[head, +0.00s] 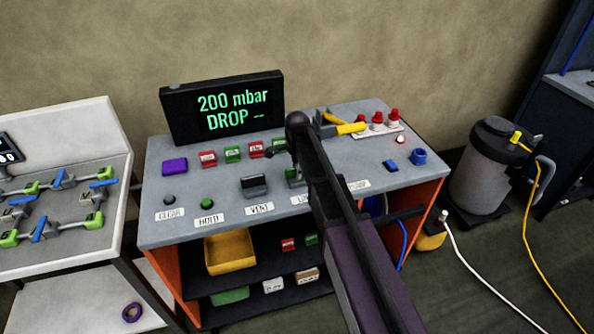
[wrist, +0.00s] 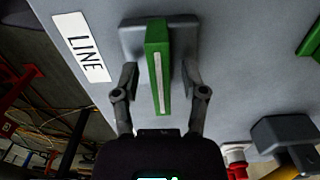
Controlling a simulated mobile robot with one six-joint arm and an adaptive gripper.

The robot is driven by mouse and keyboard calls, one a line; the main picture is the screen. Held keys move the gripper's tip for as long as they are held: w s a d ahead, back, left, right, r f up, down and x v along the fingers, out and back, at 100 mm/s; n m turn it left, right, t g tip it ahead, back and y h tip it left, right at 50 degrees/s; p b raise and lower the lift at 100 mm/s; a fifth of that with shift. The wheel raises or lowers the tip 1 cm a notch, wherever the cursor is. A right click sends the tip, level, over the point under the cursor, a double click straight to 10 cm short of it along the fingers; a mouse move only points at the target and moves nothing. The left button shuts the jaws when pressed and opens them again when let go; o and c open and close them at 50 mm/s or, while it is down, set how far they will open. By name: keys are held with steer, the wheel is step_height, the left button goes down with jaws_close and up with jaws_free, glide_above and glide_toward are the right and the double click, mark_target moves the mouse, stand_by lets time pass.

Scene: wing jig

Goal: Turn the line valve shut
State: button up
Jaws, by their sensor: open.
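The line valve has a green bar handle (wrist: 158,65) with a white stripe, on a grey base, beside a white LINE label (wrist: 82,47) in the wrist view. My gripper (wrist: 160,78) is open, with one finger on each side of the handle. Small gaps seem to show between the fingers and the handle, so contact cannot be told. In the head view, a bit of the green handle (head: 293,174) shows beside my arm, which hides the rest of the valve and most of the gripper.
The grey bench top (head: 150,215) also carries a vent valve (head: 254,186), a green HOLD button (head: 208,203) and several red and green blocks. A display (head: 222,108) reads 200 mbar, DROP --.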

steer(key=shift+n, duration=0.4)
steer(key=n, duration=0.3)
steer(key=shift+n, duration=0.3)
steer(key=n, duration=0.4)
step_height(320, 180, up, 14)
steer(key=p, duration=1.4)
steer(key=s+d+f+n+b, duration=0.2)
steer(key=s+d+n, duration=0.1)
steer(key=s+d, duration=0.6)
steer(key=s+d+f+n+b, duration=0.3)
steer(key=s+d, duration=0.6)
steer(key=s, duration=0.3)
steer(key=shift+s+f+b, duration=0.35)
steer(key=shift+s, duration=0.05)
stand_by(0.3)
